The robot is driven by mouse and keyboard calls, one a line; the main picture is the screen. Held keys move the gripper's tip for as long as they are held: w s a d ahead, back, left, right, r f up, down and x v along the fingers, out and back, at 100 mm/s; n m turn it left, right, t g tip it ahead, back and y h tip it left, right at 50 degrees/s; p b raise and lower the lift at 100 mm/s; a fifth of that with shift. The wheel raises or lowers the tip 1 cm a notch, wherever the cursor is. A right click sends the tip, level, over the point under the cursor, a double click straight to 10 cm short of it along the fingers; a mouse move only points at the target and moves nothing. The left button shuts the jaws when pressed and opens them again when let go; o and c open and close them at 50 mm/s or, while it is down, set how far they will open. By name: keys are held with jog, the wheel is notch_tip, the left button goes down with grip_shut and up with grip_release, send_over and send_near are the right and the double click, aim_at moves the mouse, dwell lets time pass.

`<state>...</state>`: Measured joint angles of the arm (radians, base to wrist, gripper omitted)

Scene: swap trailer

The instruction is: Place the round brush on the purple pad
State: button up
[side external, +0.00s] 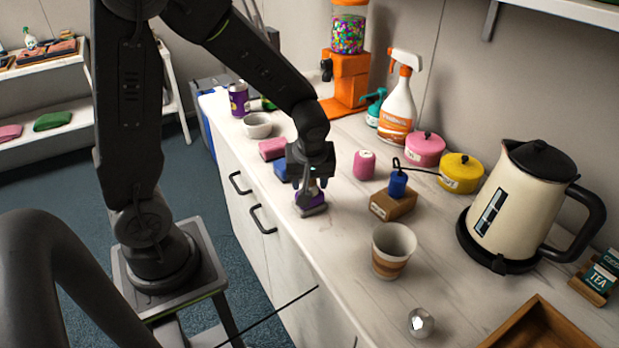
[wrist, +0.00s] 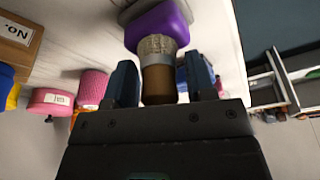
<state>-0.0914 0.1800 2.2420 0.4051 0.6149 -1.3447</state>
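The round brush (wrist: 159,72) has a brown handle and a pale, speckled band at its far end. In the side view my gripper (side external: 311,186) points down just over the purple pad (side external: 312,200), which sits on a grey base near the counter's front edge. The gripper largely hides the brush there.
A blue block (side external: 281,170) and a pink block (side external: 272,148) lie behind my gripper. To its right are a pink cylinder (side external: 364,165), a wooden block (side external: 392,205) with a blue item on it, and a paper cup (side external: 393,252). A kettle (side external: 517,195) stands farther right.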

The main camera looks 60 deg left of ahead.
jog(key=shift+o, duration=0.7)
jog(key=shift+r, duration=0.3)
jog(key=v, duration=1.2)
jog(key=s+d+r+m+t+h, duration=0.1)
jog(key=s+d+r+m+t, duration=0.1)
jog(key=s+m, duration=0.3)
jog(key=s+d+r+m+t+h, duration=0.1)
jog(key=s+d+r+m+t, duration=0.1)
jog(key=s+m, duration=0.4)
jog(key=shift+d+m+h, duration=0.3)
jog(key=shift+m, duration=0.6)
jog(key=shift+w, duration=0.1)
